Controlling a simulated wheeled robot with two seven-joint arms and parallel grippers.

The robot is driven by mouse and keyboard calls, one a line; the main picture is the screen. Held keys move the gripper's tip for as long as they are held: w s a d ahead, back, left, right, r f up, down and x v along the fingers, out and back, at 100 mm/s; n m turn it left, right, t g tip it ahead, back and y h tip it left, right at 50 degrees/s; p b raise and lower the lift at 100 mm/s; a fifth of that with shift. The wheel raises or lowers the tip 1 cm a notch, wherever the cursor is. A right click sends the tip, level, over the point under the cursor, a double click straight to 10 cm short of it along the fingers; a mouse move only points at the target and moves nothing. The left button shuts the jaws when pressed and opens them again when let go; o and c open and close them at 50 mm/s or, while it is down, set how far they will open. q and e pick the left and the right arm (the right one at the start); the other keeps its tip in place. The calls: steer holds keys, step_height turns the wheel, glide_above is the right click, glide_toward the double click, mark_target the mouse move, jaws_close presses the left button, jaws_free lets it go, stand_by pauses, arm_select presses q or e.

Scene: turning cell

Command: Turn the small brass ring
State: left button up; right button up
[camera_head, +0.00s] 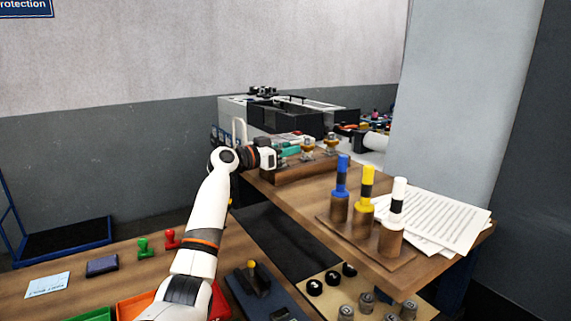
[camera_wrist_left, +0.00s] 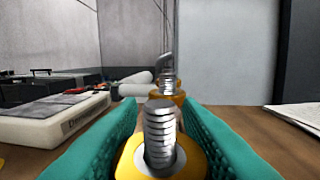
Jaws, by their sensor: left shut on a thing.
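A brass ring (camera_wrist_left: 135,160) sits around an upright threaded metal stud (camera_wrist_left: 160,130) in the left wrist view. My left gripper (camera_wrist_left: 160,150) has its teal fingers on both sides of this ring and is shut on it. In the head view my left gripper (camera_head: 288,151) reaches over the wooden block (camera_head: 300,172) at the back of the bench. Brass-coloured pieces (camera_head: 307,149) stand on the block beside the fingertips, and another one (camera_head: 331,141) stands further right. Behind the held ring a second stud with a brass collar (camera_wrist_left: 168,90) shows in the wrist view. My right gripper is not in view.
Blue, yellow (camera_head: 366,186) and white-topped wooden handles stand on a board to the right, with papers (camera_head: 430,220) behind. A grey and black machine (camera_head: 285,112) stands behind the block. Stamps (camera_head: 147,248) and trays lie on the near bench.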

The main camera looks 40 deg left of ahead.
arm_select(q)
steer(key=shift+m+h, duration=0.3)
steer(key=shift+h, duration=0.2)
steer(key=shift+r, duration=0.1)
stand_by(0.9)
steer(key=o, duration=1)
steer(key=shift+d, duration=0.1)
steer(key=shift+c, duration=0.2)
steer(key=shift+s+b, duration=0.1)
steer(key=shift+b, duration=0.25)
steer(key=shift+s+f, duration=0.2)
steer(key=shift+s, duration=0.15)
steer(key=b+v, duration=0.5)
steer(key=v, duration=0.6)
steer(key=shift+a+r, duration=0.2)
steer(key=shift+r, duration=0.05)
